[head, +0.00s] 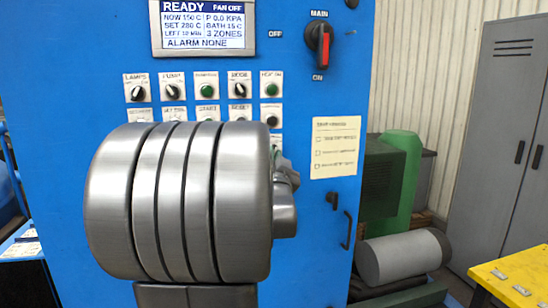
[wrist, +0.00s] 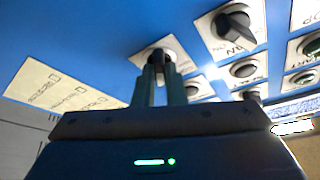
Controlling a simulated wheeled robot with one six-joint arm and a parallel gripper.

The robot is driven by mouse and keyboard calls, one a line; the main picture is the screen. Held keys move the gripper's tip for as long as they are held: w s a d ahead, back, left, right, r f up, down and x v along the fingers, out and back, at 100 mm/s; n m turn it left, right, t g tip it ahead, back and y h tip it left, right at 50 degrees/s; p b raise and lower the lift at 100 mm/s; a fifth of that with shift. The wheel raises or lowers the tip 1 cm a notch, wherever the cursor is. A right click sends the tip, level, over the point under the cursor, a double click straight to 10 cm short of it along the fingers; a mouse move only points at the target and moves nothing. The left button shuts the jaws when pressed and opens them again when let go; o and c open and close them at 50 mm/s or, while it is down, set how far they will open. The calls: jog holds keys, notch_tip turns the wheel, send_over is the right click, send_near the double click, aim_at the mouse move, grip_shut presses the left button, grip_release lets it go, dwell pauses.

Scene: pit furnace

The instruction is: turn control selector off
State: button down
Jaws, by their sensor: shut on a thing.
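In the wrist view, my gripper (wrist: 161,74) is shut on a black selector knob (wrist: 158,54) on a white label plate (wrist: 178,50) on the blue panel. The fingers cover part of the knob, and its label cannot be read, so I cannot confirm from lettering that it is the control selector. Its pointer direction is hidden. In the head view, my large grey arm link hides the lower panel, the gripped knob and most of my gripper.
Another black selector (wrist: 235,24) and several push buttons sit close beside the gripped knob. The head view shows the red-and-black main switch (head: 319,45), display (head: 203,26), paper note (head: 335,147), green machine (head: 390,180) and grey locker (head: 505,140). Floor space is mostly hidden.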

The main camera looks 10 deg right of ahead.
jog(key=shift+f+b, duration=0.15)
jog(key=shift+b, duration=0.3)
jog(key=shift+d+n+y+b, duration=0.1)
jog(key=shift+n+y+b, duration=1.4)
jog(key=shift+n, duration=1.4)
jog(key=shift+d+n+y+b, duration=0.1)
jog(key=shift+n+y+b, duration=1.4)
jog(key=shift+n, duration=1.4)
jog(key=shift+d+n+y+b, duration=0.1)
jog(key=shift+n+y+b, duration=1.35)
jog(key=shift+n, duration=1.45)
jog(key=c, duration=1.5)
grip_release()
